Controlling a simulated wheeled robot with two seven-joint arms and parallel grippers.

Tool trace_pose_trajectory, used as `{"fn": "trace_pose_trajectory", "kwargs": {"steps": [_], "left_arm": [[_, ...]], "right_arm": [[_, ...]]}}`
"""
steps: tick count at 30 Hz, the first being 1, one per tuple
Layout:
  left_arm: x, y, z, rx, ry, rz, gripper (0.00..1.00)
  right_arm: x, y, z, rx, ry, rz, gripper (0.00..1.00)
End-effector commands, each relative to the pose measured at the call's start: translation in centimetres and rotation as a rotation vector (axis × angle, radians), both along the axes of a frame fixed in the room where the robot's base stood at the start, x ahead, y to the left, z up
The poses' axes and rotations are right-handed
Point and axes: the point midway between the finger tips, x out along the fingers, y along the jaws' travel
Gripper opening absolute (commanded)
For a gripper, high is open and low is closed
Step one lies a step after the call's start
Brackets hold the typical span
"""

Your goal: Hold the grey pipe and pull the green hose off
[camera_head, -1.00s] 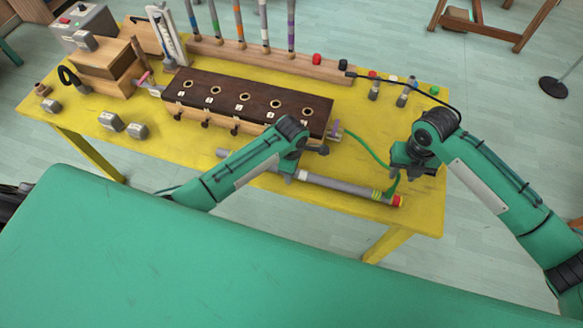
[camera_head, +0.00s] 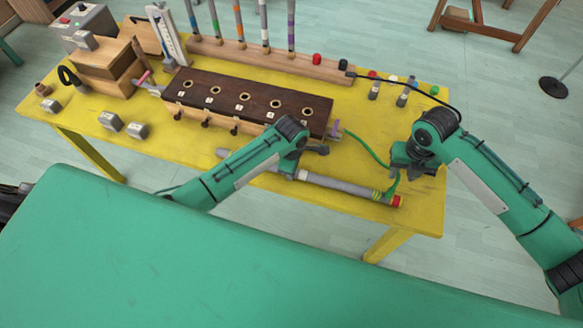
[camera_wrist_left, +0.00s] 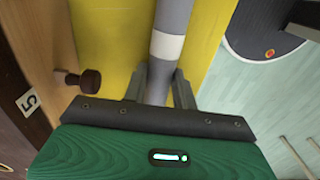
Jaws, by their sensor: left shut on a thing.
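The grey pipe (camera_head: 340,185) lies along the front edge of the yellow table, with a white band, yellow-green rings and a red right end. In the left wrist view the pipe (camera_wrist_left: 172,17) runs between the fingers of my left gripper (camera_wrist_left: 158,88), which is shut on it. The green hose (camera_head: 366,149) curves from the right end of the dark wooden box to the pipe's right part, near the rings. My right gripper (camera_head: 399,168) is at the hose, just above the pipe's right end. Its fingertips are too small and dark to show whether it is open or holds the hose.
The dark-topped wooden box (camera_head: 245,102) with several holes stands just behind the pipe. A wooden rack (camera_head: 270,60) with upright tubes is at the back. Small weights (camera_head: 137,131) lie at the left. The yellow table (camera_head: 250,185) ends just in front of the pipe.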

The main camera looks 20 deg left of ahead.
Motion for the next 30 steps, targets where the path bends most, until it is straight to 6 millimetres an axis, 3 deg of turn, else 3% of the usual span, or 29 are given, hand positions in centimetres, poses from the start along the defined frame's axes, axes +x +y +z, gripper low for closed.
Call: {"fn": "trace_pose_trajectory", "kwargs": {"steps": [9,11,21,26,30], "left_arm": [[0.02,-0.01,0.03,0.000,-0.001,0.000,0.01],[0.03,-0.01,0.04,0.000,-0.001,0.000,0.01],[0.03,-0.02,0.04,-0.001,-0.001,0.000,0.01],[0.03,-0.02,0.04,-0.001,-0.001,0.000,0.01],[0.03,-0.02,0.04,-0.001,-0.001,0.000,0.01]], "right_arm": [[0.00,0.00,0.01,0.000,0.000,0.000,0.36],[0.00,0.00,0.01,0.000,0.000,0.000,0.44],[-0.03,-0.02,-0.02,0.005,0.002,-0.018,0.44],[-0.15,-0.24,-0.10,0.040,0.015,-0.161,0.44],[-0.27,-0.59,-0.17,0.098,0.042,-0.406,0.44]]}}
